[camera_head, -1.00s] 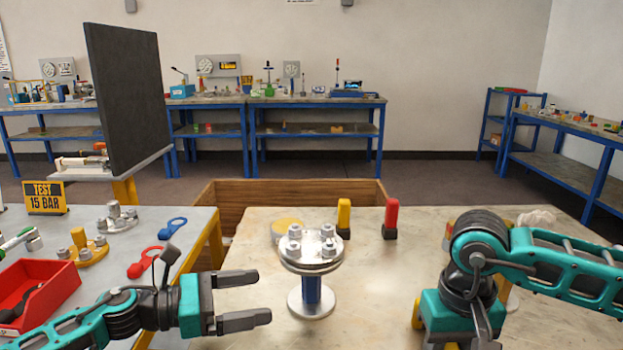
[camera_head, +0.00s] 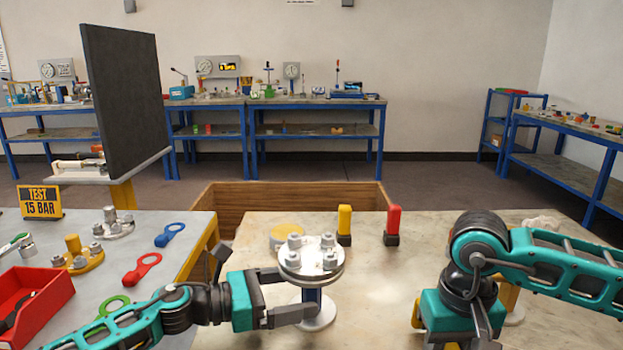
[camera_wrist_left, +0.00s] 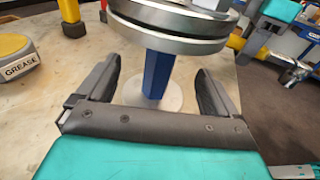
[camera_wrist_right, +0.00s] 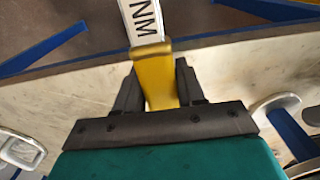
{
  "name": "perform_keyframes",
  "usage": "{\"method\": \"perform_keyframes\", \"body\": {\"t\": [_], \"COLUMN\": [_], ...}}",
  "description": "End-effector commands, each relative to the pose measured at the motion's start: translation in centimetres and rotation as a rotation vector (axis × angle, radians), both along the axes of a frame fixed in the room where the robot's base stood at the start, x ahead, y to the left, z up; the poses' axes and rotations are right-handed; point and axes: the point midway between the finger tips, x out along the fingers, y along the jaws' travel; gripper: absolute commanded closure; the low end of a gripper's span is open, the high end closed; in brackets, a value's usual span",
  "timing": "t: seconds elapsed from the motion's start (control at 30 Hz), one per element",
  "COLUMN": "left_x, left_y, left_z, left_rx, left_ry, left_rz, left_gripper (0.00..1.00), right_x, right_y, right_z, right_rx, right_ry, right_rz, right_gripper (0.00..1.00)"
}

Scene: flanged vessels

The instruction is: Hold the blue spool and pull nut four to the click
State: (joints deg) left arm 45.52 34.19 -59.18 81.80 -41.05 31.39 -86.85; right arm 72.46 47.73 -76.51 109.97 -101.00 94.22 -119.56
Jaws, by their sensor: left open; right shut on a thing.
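The blue spool (camera_head: 312,296) stands upright on a round base on the pale bench. Its column also shows in the left wrist view (camera_wrist_left: 157,75). Its round metal top flange (camera_head: 311,265) carries several nuts (camera_head: 295,241); I see no numbers on them to tell nut four. My left gripper (camera_head: 298,294) is open, below the flange, with a finger on each side of the blue column and gaps visible on both sides. My right gripper (camera_wrist_right: 157,92) is shut on a yellow handle (camera_wrist_right: 155,65) with a white lettered part beyond it; its far end is out of view.
A yellow-topped grease tin (camera_head: 287,235), a yellow block (camera_head: 344,224) and a red block (camera_head: 392,225) stand behind the spool. The left bench holds a red bin (camera_head: 40,300) and ring spanners (camera_head: 142,268). Bench between spool and my right arm is clear.

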Motion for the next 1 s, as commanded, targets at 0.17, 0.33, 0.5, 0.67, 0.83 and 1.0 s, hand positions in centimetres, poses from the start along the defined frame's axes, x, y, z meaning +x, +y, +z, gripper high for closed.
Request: {"method": "perform_keyframes", "body": {"t": [0.17,0.33,0.5,0.67,0.83,1.0], "left_x": [0.6,0.9,0.9,0.9,0.9,0.9], "left_y": [-1.6,-2.2,-2.4,-2.3,-2.3,-2.3], "left_z": [-0.3,-0.3,-0.3,-0.3,-0.3,-0.3], "left_rx": [0.000,0.001,0.000,0.000,0.001,0.001], "left_ry": [0.000,0.001,0.002,0.002,0.001,0.001], "left_rz": [0.000,0.001,0.001,0.001,0.001,0.001], "left_gripper": [0.06,0.06,0.06,0.08,0.25,0.41], "right_x": [0.1,0.1,0.1,0.1,0.1,0.1], "right_y": [0.0,0.0,0.0,0.0,0.0,0.0], "right_z": [-0.5,-0.7,-0.7,-0.7,-0.7,-0.7], "right_rx": [0.001,0.001,0.001,0.001,0.001,0.001], "right_ry": [-0.002,-0.002,-0.002,-0.002,-0.002,-0.002], "right_rz": [0.000,0.000,0.000,0.000,0.000,0.000], "right_gripper": [0.98,0.98,0.98,0.98,0.98,0.98]}}
